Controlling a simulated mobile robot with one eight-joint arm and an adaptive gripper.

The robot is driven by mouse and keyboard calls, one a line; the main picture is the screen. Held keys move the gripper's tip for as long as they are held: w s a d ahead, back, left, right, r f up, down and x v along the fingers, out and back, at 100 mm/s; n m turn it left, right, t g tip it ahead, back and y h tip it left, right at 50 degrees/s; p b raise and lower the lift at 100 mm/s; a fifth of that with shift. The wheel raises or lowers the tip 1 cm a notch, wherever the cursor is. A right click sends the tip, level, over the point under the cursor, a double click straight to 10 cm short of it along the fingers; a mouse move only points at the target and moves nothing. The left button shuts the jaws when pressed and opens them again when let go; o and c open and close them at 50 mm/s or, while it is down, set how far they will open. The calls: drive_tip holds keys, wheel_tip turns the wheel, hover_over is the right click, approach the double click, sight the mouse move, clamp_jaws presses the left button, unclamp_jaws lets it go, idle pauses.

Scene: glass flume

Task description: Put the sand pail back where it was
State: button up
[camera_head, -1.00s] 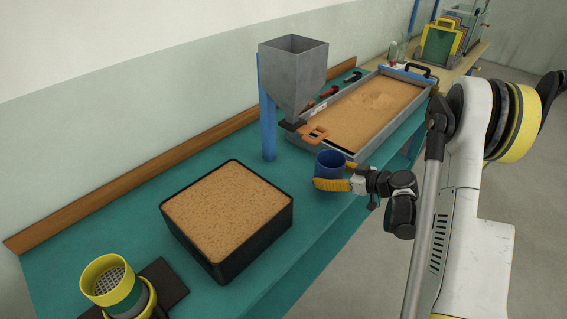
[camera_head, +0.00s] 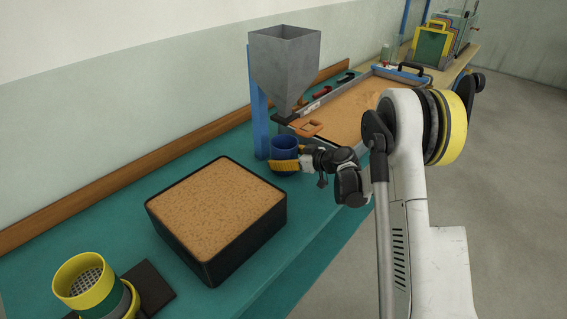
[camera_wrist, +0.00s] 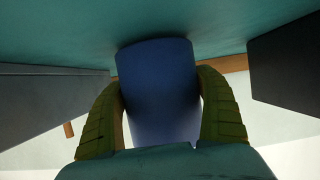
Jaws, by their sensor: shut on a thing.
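The sand pail is a small blue pail (camera_head: 285,147), upright at the bench just in front of the blue post under the hopper. My gripper (camera_head: 284,165), with yellow fingers, is shut on the pail from the front right. In the wrist view the blue pail (camera_wrist: 158,85) fills the middle, with a yellow-green finger of my gripper (camera_wrist: 160,112) on each side. The pail's inside is in shadow, so I cannot tell if it holds sand. I cannot tell whether its base touches the bench.
A black bin of sand (camera_head: 245,238) stands close to the left of the pail. A grey hopper (camera_head: 285,65) hangs above and behind it, with an orange-handled gate (camera_head: 303,127). The sand flume tray (camera_head: 345,115) is behind right. A yellow sieve (camera_head: 83,283) stands at front left.

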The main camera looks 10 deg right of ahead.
drive_tip(key=shift+f, duration=0.2)
drive_tip(key=o, duration=1.2)
drive_tip(key=shift+c, duration=0.2)
drive_tip(key=shift+s+r, duration=0.1)
drive_tip(key=shift+r, duration=0.1)
drive_tip(key=p+v, duration=0.5)
drive_tip(key=v, duration=0.6)
drive_tip(key=shift+s+d+r, duration=0.15)
drive_tip(key=shift+s, duration=0.1)
drive_tip(key=s+a+r+m+g+h, duration=0.35)
drive_tip(key=s+a+r, duration=0.35)
drive_tip(key=s+r, duration=0.6)
drive_tip(key=s+m+h, duration=0.3)
drive_tip(key=s+h, duration=0.1)
drive_tip(key=s, duration=1.6)
drive_tip(key=shift+d+r+m, duration=0.35)
